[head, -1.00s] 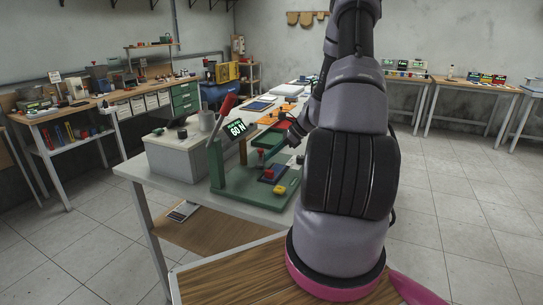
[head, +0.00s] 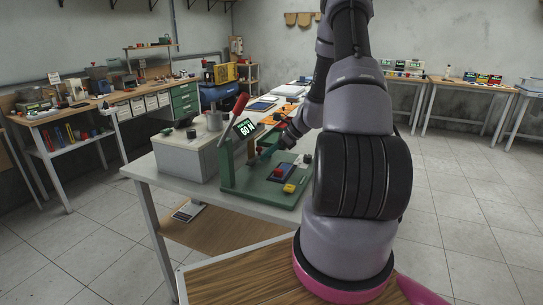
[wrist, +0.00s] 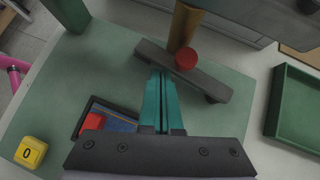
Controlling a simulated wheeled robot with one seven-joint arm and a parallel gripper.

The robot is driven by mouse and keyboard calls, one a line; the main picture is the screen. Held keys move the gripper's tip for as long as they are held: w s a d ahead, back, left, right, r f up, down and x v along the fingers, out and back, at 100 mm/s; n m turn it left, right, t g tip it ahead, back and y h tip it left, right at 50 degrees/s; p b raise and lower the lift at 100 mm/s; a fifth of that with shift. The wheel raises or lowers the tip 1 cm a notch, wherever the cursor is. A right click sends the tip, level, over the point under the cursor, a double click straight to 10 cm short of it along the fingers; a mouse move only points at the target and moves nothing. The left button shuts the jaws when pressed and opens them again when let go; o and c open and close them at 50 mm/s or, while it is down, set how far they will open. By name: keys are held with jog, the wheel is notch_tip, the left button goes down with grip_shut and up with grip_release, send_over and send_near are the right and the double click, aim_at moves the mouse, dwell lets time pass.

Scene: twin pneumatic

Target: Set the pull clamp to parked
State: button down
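A green fixture (head: 262,189) stands on the white bench, with a slanted red-handled lever (head: 240,103) on its upright and a display (head: 246,128) reading 60 N. I cannot tell for sure which part is the pull clamp. In the wrist view, a dark grey bar (wrist: 211,83) with a red ball knob (wrist: 186,60) lies across a brass post (wrist: 184,25) over the green plate (wrist: 60,85). My gripper (wrist: 164,74) has teal fingers close together, with nothing visible between them. Its tips overlap the bar's near edge in view; contact is unclear.
A blue block with a red part (wrist: 97,121) and a yellow block marked 0 (wrist: 31,152) sit on the plate. A green tray (wrist: 296,105) is at the right. A pale box (head: 187,158) stands left of the fixture. Floor at the right is open.

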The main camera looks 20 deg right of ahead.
jog(key=shift+w+a, duration=0.45)
jog(key=shift+a, duration=0.15)
dwell(0.4)
